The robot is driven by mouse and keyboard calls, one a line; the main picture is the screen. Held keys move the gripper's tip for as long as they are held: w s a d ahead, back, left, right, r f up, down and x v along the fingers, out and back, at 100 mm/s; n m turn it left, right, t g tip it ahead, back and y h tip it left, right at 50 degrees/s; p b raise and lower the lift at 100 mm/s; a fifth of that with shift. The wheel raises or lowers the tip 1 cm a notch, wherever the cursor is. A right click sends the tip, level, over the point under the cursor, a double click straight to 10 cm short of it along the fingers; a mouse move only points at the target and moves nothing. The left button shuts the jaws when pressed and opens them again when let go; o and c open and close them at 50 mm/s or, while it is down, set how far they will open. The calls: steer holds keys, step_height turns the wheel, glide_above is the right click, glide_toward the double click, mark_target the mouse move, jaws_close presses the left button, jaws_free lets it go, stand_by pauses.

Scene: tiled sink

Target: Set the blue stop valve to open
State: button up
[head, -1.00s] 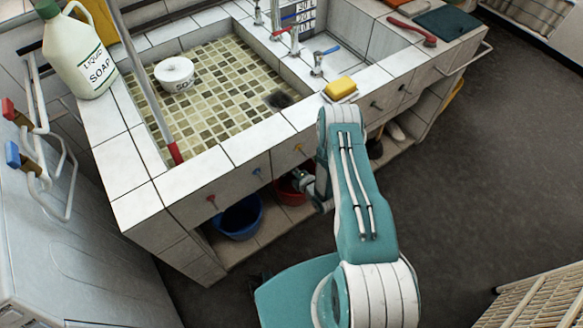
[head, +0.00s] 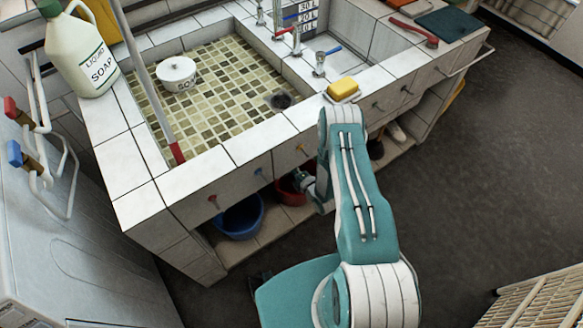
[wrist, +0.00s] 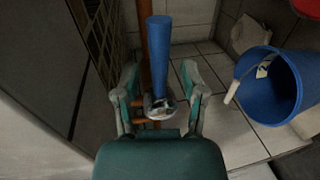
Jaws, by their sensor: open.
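In the wrist view a blue lever handle (wrist: 162,62) with a grey round hub (wrist: 160,106) stands in front of an upright copper pipe (wrist: 146,45). The handle runs nearly in line with the pipe. My gripper (wrist: 161,82) is open, with one finger on each side of the handle and hub. I see gaps on both sides and no clear contact. In the head view my gripper (head: 308,186) is low at the sink's front, by the opening under it; the lever is hidden there.
A red bucket (head: 291,191) is close behind my gripper in the head view. The tiled sink front (head: 225,190) rises above the opening. Another blue handle (head: 14,153) is on pipes at far left.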

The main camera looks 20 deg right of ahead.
steer(key=v, duration=1.1)
steer(key=shift+s, duration=0.4)
steer(key=shift+d, duration=0.1)
